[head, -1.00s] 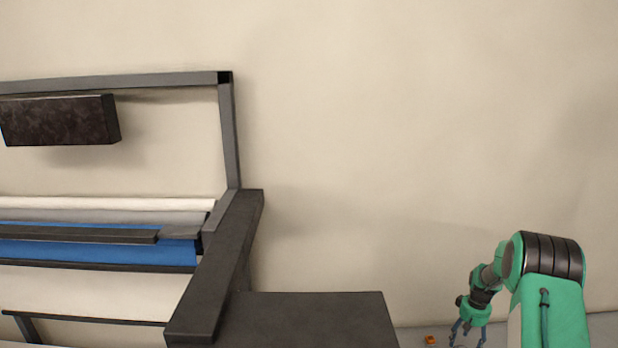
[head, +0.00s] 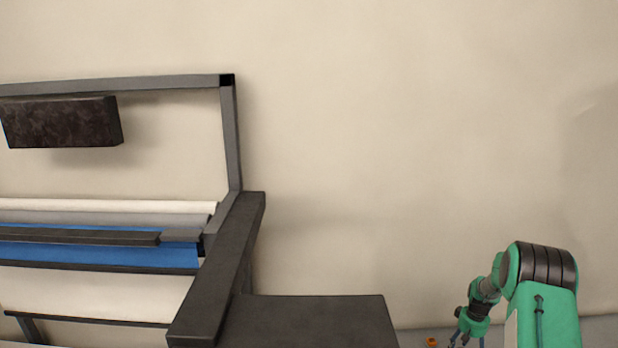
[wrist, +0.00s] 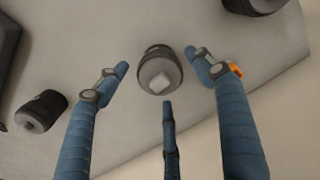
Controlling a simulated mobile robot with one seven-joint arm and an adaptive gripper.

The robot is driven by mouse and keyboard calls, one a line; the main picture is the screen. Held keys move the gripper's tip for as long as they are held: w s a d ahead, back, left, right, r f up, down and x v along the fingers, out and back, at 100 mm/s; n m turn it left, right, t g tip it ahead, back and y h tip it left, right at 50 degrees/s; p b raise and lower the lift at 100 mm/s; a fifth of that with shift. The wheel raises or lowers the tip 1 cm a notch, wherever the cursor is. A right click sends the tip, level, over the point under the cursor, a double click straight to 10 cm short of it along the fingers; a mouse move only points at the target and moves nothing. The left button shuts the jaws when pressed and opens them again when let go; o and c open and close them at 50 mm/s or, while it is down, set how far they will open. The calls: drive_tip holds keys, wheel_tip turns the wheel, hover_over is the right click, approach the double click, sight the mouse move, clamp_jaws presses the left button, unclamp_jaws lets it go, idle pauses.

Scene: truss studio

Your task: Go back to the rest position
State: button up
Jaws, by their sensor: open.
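My gripper (head: 466,342) shows at the lower right of the head view, its fingers cut off by the bottom edge. In the wrist view my gripper (wrist: 160,76) has three blue fingers spread apart, with nothing held between them. A dark, rounded object with a pale block-like top (wrist: 160,74) shows between the fingertips, apart from them as far as I can tell. Its distance from the fingers is hard to judge.
A similar dark object (wrist: 41,111) lies at left in the wrist view, another (wrist: 254,4) at the top right. A small orange thing (head: 432,342) also shows behind a finger (wrist: 237,70). A dark frame with fabric rolls (head: 232,150) and a dark surface (head: 310,320) stand left.

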drive_tip(key=shift+r, duration=0.1)
wheel_tip(320, 180, up, 11)
drive_tip(key=b, duration=0.1)
wheel_tip(320, 180, down, 12)
drive_tip(key=shift+r+p, duration=0.2)
drive_tip(key=shift+p, duration=0.35)
drive_tip(key=shift+w, duration=0.1)
drive_tip(key=shift+r+b, duration=0.35)
drive_tip(key=shift+r, duration=1.2)
drive_tip(key=shift+s+a, duration=0.1)
drive_tip(key=shift+s, duration=0.2)
